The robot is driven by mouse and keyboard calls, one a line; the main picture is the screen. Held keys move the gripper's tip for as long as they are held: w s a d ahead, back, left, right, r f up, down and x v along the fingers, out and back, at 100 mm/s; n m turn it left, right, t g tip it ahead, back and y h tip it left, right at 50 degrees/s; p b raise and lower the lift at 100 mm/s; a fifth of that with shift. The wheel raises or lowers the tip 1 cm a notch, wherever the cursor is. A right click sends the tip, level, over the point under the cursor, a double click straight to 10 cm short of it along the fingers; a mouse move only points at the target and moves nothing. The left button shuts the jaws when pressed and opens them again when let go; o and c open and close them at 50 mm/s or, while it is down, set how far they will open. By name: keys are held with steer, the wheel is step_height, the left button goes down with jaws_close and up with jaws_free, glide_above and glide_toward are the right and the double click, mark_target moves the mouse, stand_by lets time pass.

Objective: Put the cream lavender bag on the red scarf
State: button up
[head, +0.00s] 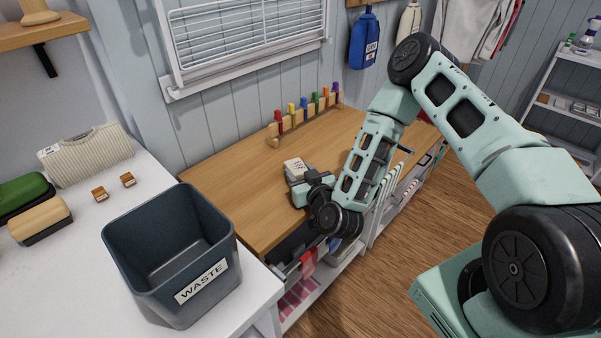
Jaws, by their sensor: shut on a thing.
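My gripper (299,181) is over the wooden worktop (235,185), near its front edge. It is shut on a small cream block-like thing with dark marks, which I take for the cream lavender bag (295,167). The fingers hide its lower part, and I cannot tell whether it touches the worktop. A red patch (428,128) at the far right end of the worktop, partly behind my arm, may be the red scarf. Its shape is mostly hidden.
A dark waste bin (170,250) stands on the white top at front left. A wooden rack with several coloured pegs (304,113) stands along the wall. Red and pink cloths (300,285) show below the worktop. The worktop left of my gripper is clear.

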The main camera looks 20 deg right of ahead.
steer(key=o, duration=1)
steer(key=shift+s, duration=0.1)
steer(key=s+b, duration=0.1)
steer(key=s, duration=0.6)
steer(key=shift+s+r+b, duration=0.1)
steer(key=shift+s+b, duration=0.1)
steer(key=shift+b, duration=0.1)
steer(key=shift+s+r+b, duration=0.2)
steer(key=shift+s+b, duration=0.5)
steer(key=shift+b, duration=0.25)
steer(key=shift+s+r+p, duration=0.2)
steer(key=shift+r+p, duration=0.1)
steer(key=shift+p, duration=0.4)
steer(key=shift+s+r+p, duration=0.15)
steer(key=shift+s+p, duration=0.45)
steer(key=shift+p, duration=0.15)
steer(key=shift+s+r+p, duration=0.15)
steer(key=shift+s+p, duration=0.45)
steer(key=shift+p, duration=0.15)
